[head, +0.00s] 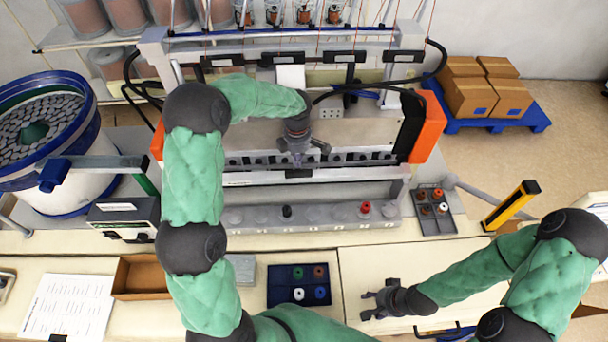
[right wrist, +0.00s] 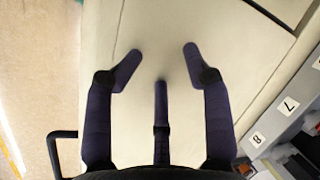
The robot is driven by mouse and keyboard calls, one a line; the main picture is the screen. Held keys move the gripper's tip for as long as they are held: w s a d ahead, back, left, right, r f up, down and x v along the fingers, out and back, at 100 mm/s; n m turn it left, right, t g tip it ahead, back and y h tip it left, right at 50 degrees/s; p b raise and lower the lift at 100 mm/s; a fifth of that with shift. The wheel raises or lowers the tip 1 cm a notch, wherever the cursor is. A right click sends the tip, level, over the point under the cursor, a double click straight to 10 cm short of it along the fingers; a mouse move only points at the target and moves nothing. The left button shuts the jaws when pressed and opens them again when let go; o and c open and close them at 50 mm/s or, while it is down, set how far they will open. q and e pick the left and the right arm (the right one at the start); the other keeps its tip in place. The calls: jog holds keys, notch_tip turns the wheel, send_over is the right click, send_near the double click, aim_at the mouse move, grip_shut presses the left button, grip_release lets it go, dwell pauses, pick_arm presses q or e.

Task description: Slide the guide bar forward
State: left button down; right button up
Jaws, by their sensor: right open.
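The machine (head: 350,130) stands at the back centre. A long pale bar (head: 350,175), which looks like the guide bar, runs across its front below a row of dark fittings. A small dark piece (head: 299,174) sits at its middle. My left gripper (head: 297,160) points down just above this middle part. Its fingers are small and partly overlap the machine, so I cannot tell their opening or whether they touch the bar. My right gripper (head: 368,302) is open and empty over the pale bench at front right. In the right wrist view its spread fingers (right wrist: 163,65) have only bare benchtop between them.
A grey rail (head: 310,214) with several round seats holds a black and a red piece. A dark tray (head: 298,285) with coloured spools lies in front. A blue-rimmed bowl feeder (head: 90,180) stands left. A yellow-black post (head: 510,206) rises at right. The front-right bench is mostly clear.

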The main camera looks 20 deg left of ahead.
aim_at(372, 305)
pick_arm(q)
jog(key=shift+f, duration=0.45)
pick_arm(e)
jog(key=shift+s+f, duration=0.25)
jog(key=shift+f, duration=0.35)
pick_arm(q)
jog(key=shift+w+f+b, duration=0.2)
jog(key=shift+f+b, duration=0.25)
jog(key=shift+b, duration=0.05)
pick_arm(e)
jog(key=shift+w+f, duration=0.1)
jog(key=shift+f, duration=0.3)
pick_arm(q)
jog(key=shift+s+a+f+b, duration=0.15)
jog(key=shift+s+f+b, duration=0.05)
jog(key=shift+f+b, duration=0.25)
pick_arm(e)
jog(key=shift+a+f, duration=0.2)
jog(key=shift+f, duration=0.2)
pick_arm(q)
jog(key=shift+w+f+b, duration=0.1)
jog(key=shift+f+b, duration=0.3)
jog(key=shift+f, duration=0.1)
pick_arm(e)
jog(key=shift+o, duration=0.6)
jog(key=shift+f, duration=0.4)
pick_arm(q)
jog(key=shift+r, duration=0.1)
jog(key=shift+s, duration=0.2)
